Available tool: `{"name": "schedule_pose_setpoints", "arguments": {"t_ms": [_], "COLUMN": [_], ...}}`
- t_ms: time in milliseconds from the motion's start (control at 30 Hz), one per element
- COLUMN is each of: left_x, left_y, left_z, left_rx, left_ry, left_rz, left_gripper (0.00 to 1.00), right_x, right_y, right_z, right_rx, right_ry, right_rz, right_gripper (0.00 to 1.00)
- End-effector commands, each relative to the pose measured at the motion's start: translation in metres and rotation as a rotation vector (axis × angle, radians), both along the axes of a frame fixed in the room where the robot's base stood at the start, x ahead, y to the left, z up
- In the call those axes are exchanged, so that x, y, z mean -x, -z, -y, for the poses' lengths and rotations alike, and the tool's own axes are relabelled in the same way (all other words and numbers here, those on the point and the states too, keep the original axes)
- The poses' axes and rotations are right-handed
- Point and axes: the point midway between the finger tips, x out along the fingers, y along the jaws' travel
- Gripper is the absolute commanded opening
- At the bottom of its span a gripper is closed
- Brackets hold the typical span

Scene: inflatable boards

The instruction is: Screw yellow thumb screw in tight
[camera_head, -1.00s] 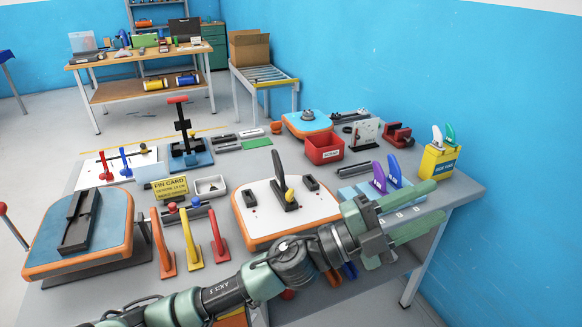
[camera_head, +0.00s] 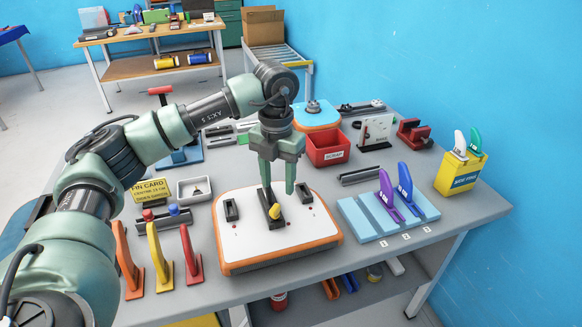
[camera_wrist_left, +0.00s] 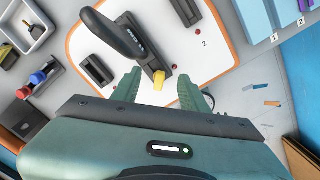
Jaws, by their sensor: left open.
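The yellow thumb screw (camera_head: 275,212) is at the base of a dark fin standing in a black fin box on the white board with an orange edge (camera_head: 240,258). In the left wrist view the screw (camera_wrist_left: 158,80) sits between my open fingers, and the dark fin (camera_wrist_left: 118,35) rises beside it. My left gripper (camera_head: 277,188) is open, pointing down above the board, with the fin and screw just below and in front of it. It holds nothing. How far the screw is seated I cannot tell. My right gripper is not in view.
Orange, yellow and red fins (camera_head: 160,258) stand left of the board. A blue rack (camera_head: 355,220) with purple and blue fins is to the right. A red scrap bin (camera_head: 327,150) and a white tray (camera_head: 194,190) stand behind. A yellow fin box (camera_head: 457,178) is far right.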

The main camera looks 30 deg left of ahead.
Motion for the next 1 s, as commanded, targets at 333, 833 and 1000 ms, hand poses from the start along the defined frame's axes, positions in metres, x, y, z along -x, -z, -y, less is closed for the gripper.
{"name": "schedule_pose_setpoints", "arguments": {"t_ms": [333,833,1000], "left_x": [0.002,0.001,0.002], "left_y": [0.05,0.074,0.073], "left_z": [0.001,0.002,0.002], "left_rx": [0.001,0.003,0.003], "left_ry": [0.003,0.004,0.004], "left_rz": [-0.005,0.0,0.0], "left_gripper": [0.44,0.44,0.08], "right_x": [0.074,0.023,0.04], "right_y": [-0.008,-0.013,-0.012], "right_z": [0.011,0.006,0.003], "right_rx": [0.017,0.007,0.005], "right_ry": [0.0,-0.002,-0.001], "right_rz": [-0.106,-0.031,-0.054], "right_gripper": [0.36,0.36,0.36]}}
